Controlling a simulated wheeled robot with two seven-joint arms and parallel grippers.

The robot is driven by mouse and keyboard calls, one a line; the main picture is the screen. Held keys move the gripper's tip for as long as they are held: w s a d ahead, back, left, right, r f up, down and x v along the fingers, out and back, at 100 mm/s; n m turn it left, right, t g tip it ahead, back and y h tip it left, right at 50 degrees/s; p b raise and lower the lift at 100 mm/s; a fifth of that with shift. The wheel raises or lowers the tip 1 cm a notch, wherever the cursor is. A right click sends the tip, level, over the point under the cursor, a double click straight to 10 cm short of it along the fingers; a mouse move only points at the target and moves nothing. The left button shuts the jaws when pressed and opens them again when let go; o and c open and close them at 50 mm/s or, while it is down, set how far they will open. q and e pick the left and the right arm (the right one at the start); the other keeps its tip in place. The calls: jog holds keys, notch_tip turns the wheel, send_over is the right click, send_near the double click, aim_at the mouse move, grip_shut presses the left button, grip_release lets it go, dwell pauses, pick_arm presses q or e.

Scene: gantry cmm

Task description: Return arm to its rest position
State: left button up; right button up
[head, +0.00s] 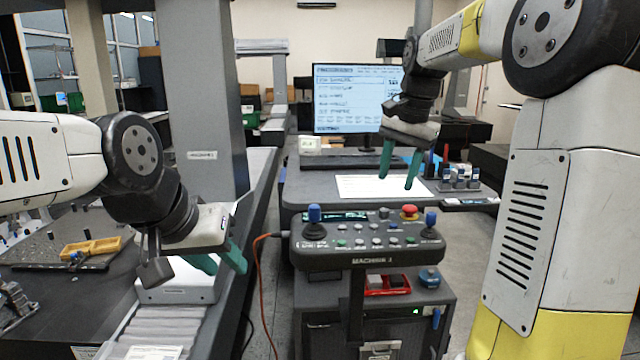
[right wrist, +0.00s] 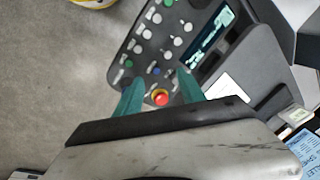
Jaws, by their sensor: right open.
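My right gripper (head: 399,168) hangs in the air above the control console (head: 365,240), its green fingers pointing down and apart with nothing between them. In the right wrist view its two fingers (right wrist: 160,90) are spread, and the console's panel (right wrist: 172,45) with the red stop button (right wrist: 162,98) lies below and beyond them. My left gripper (head: 222,262) is at the left, beside the grey column, its green fingers pointing down and right. A gap shows between its fingers, and nothing is seen held in it.
A monitor (head: 357,97) and a white sheet (head: 384,187) are on the desk behind the console. A grey column (head: 205,110) stands close to my left arm. A yellow part (head: 91,249) sits on the plate at the left. Joysticks (head: 315,222) rise from the console.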

jog(key=s+a+f+n+t, duration=0.1)
jog(key=s+f+n, duration=0.1)
jog(key=s, duration=0.5)
jog(key=s+a+f+n+t, duration=0.1)
jog(key=s+a+f+n, duration=0.1)
jog(key=s, duration=0.6)
jog(key=s+a+f+n+t+y, duration=0.1)
jog(key=s+n, duration=0.3)
jog(key=s, duration=0.4)
jog(key=shift+a+f+t, duration=0.15)
jog(key=shift+f+t, duration=0.45)
jog(key=shift+f, duration=0.3)
